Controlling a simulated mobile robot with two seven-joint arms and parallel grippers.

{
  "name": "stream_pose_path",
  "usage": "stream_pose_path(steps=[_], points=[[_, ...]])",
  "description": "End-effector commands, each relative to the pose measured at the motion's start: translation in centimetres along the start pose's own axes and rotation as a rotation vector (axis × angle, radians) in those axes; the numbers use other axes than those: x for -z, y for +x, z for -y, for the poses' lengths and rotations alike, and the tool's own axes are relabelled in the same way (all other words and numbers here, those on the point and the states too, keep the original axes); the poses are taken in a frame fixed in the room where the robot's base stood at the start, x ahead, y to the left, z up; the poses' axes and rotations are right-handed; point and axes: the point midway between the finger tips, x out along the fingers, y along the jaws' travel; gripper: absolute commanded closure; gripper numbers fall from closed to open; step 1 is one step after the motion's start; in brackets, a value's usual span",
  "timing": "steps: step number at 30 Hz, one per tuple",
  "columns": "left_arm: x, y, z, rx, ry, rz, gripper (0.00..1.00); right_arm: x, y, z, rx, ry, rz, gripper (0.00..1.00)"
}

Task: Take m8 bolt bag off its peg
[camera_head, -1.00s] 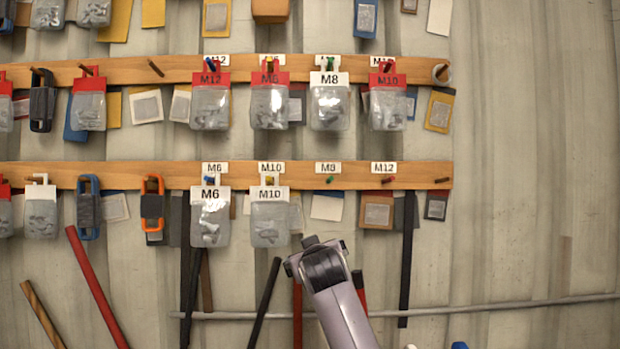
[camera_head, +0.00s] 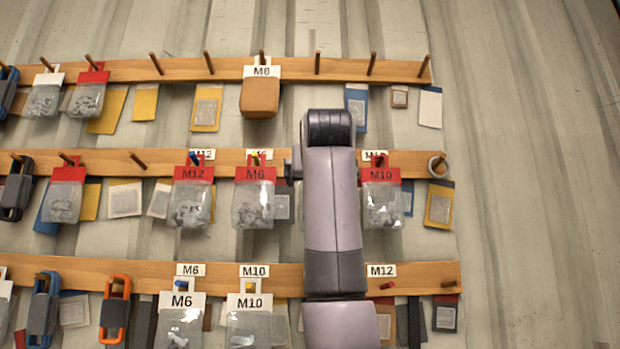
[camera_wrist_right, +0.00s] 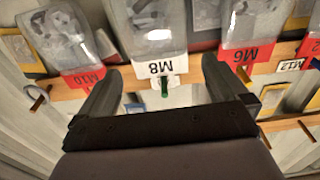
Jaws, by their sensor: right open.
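The M8 bolt bag, clear with a white header (camera_wrist_right: 158,65), shows upside down in the right wrist view. It hangs on a green peg (camera_wrist_right: 164,89). My right gripper (camera_wrist_right: 162,74) is open, with one finger on each side of the header and peg; nothing is held. I cannot tell if either finger touches the bag. In the head view my right arm stands before the middle rail and hides this bag and most of the gripper. My left gripper is not in view.
A red-headed M6 bag (camera_head: 255,198) and M10 bag (camera_head: 381,200) hang on either side. A red M12 bag (camera_head: 191,198) is farther left. The wall at right is bare.

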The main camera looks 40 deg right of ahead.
Motion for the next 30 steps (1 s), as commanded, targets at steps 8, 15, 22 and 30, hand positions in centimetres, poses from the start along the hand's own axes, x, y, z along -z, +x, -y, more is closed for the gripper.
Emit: stream_pose_path(steps=[8, 15, 22, 30], points=[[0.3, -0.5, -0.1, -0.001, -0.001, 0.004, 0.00, 1.0, 0.5, -0.8, -0.006, 0.013, 0.002, 0.00], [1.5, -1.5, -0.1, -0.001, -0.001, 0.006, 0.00, 1.1, 4.1, -0.8, -0.006, 0.013, 0.002, 0.00], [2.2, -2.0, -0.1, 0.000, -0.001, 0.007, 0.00, 0.9, 6.2, -0.7, -0.005, 0.012, 0.000, 0.00], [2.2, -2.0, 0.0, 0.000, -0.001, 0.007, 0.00, 0.8, 6.5, -0.7, -0.005, 0.013, -0.001, 0.00]])
